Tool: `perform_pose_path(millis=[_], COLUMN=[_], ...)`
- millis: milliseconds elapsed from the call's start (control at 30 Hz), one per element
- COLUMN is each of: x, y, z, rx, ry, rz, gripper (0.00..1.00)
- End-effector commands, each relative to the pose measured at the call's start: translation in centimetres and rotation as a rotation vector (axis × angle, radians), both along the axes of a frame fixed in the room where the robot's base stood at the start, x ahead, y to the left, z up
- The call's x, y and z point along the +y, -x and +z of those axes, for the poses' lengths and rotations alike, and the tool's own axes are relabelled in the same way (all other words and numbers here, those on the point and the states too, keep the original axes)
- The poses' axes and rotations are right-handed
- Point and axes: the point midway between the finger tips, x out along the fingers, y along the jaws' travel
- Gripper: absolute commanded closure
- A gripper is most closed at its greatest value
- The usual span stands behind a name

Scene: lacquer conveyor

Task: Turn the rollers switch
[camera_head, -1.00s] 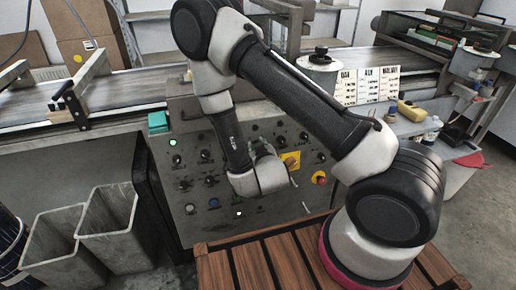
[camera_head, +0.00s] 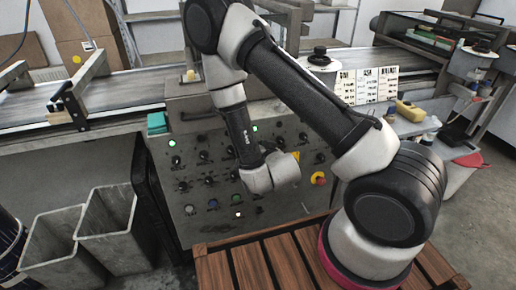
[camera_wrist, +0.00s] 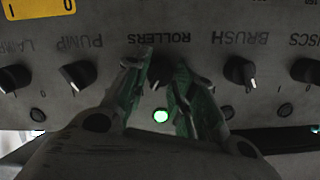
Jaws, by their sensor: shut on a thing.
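The rollers switch (camera_wrist: 158,78) is a dark knob in the wrist view, on a grey panel under the upside-down label ROLLERS. My gripper (camera_wrist: 161,84) has its two greenish fingers on either side of the knob and is shut on it. Which way the knob points is hard to tell between the fingers. In the head view my wrist hides the fingers and the held knob in front of the control panel (camera_head: 215,222).
The pump knob (camera_wrist: 78,75) and brush knob (camera_wrist: 241,73) flank the fingers closely. A red emergency button (camera_head: 318,178) is on the panel's right side. Grey bins (camera_head: 108,215) stand at left, a wooden slatted platform (camera_head: 285,255) in front. The conveyor (camera_head: 125,92) runs behind.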

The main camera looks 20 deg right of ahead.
Motion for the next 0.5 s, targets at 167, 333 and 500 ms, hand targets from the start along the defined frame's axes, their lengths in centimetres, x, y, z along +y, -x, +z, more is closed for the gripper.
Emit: perform_pose_path(millis=[167, 333, 500], x=[0.01, 0.01, 0.01], y=[0.0, 0.0, 0.0], z=[-0.01, -0.01, -0.01], rx=[0.0, 0.0, 0.0], ry=[-0.008, -0.008, -0.007], rz=[-0.001, -0.001, -0.001], gripper=[0.98, 0.98, 0.6])
